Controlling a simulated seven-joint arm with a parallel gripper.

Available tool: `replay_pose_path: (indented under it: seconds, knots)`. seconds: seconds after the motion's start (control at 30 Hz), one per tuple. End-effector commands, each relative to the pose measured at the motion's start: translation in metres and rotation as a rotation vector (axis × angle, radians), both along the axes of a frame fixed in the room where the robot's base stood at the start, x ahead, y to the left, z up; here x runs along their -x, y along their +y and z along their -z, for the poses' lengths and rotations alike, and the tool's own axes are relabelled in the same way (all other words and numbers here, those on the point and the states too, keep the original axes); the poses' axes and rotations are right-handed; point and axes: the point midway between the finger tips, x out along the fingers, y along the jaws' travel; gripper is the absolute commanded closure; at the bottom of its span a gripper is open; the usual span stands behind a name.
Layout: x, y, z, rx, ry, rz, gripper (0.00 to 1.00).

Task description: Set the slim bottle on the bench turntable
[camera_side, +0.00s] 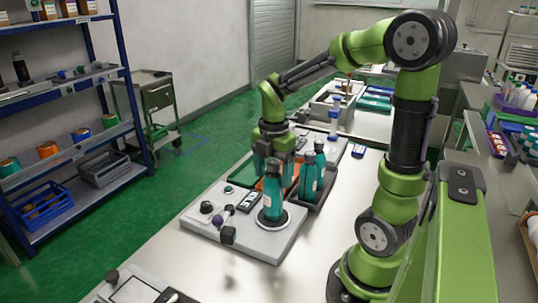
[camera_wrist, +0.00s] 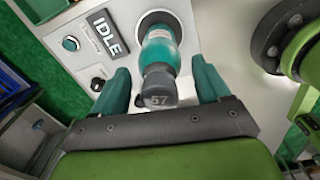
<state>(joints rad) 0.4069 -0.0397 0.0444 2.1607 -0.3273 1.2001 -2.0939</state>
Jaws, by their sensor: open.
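A slim teal bottle (camera_side: 272,202) with a grey cap stands upright on the round turntable (camera_side: 262,222) of a light grey bench unit (camera_side: 230,238). In the wrist view the bottle (camera_wrist: 161,50) stands inside the turntable's dark ring (camera_wrist: 148,20), and its cap reads 57. My gripper (camera_wrist: 160,68) is open, its teal fingers apart on either side of the cap and upper bottle with gaps visible. In the side view my gripper (camera_side: 274,172) is at the bottle's top, and the bottle partly hides its fingers.
More teal bottles (camera_side: 309,176) stand in a dark tray (camera_side: 318,200) right of the unit. The unit carries knobs and a display (camera_wrist: 108,33) reading IDLE. Bare bench (camera_side: 300,265) lies in front. A blue shelf rack (camera_side: 100,80) stands at left.

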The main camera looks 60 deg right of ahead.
Motion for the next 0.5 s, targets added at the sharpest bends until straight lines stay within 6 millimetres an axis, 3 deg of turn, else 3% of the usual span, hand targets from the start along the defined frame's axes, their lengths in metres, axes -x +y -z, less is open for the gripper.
replay_pose_path:
  seconds: [0.17, 0.5]
  knots:
    - [-0.001, 0.000, -0.023, 0.003, -0.007, -0.001, 0.24]
    - [-0.001, 0.000, -0.095, 0.003, -0.005, -0.001, 0.24]
